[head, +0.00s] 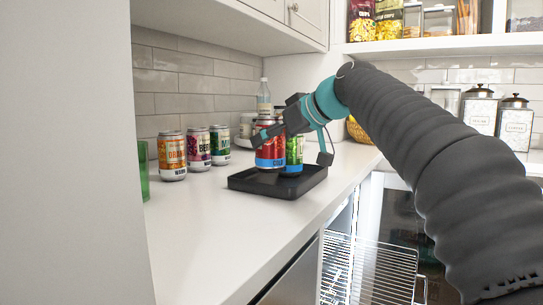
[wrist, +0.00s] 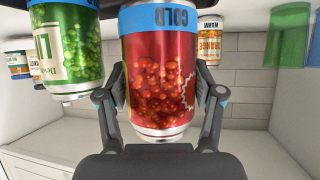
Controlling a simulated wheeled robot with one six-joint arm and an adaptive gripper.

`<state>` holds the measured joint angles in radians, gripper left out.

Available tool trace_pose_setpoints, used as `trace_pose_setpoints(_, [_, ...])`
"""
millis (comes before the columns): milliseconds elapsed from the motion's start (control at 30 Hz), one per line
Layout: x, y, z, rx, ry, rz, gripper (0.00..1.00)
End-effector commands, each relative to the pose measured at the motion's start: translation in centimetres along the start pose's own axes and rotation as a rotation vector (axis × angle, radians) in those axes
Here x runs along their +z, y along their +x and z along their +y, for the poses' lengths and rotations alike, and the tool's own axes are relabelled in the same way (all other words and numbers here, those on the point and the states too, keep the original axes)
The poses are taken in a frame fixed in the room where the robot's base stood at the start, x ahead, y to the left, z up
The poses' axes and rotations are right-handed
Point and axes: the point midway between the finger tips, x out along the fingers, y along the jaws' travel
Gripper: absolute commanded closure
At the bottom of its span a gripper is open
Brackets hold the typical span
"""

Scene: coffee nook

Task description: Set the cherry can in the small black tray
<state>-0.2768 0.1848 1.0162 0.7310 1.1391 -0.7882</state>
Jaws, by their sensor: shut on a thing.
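The cherry can (head: 268,153) is red with a blue band marked COLD. My gripper (head: 284,134) is shut on it, with a finger on each side. In the wrist view the cherry can (wrist: 160,82) appears upside down between my fingers (wrist: 160,98). The small black tray (head: 262,187) lies on the counter below the can. In the head view the cherry can's base looks a little above the tray floor; any gap is hard to judge. A green can (head: 295,155) stands in the tray, partly behind the cherry can; it also shows in the wrist view (wrist: 68,45).
An orange can (head: 172,156), a purple berry can (head: 197,150) and another green can (head: 220,146) stand in a row left of the tray. A green glass (head: 144,172) is at the left edge. The front counter (head: 215,235) is clear. A wire rack (head: 370,270) sits below.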

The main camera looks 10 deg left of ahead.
Motion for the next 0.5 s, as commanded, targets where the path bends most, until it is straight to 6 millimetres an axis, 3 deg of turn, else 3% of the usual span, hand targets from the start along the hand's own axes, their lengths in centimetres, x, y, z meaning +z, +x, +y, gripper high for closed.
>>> trace_pose_setpoints(200, [2.5, 1.3, 0.0, 0.001, 0.0, 0.001, 0.87])
trace_pose_setpoints(500, [2.7, 1.4, 0.0, 0.001, 0.0, 0.002, 0.87])
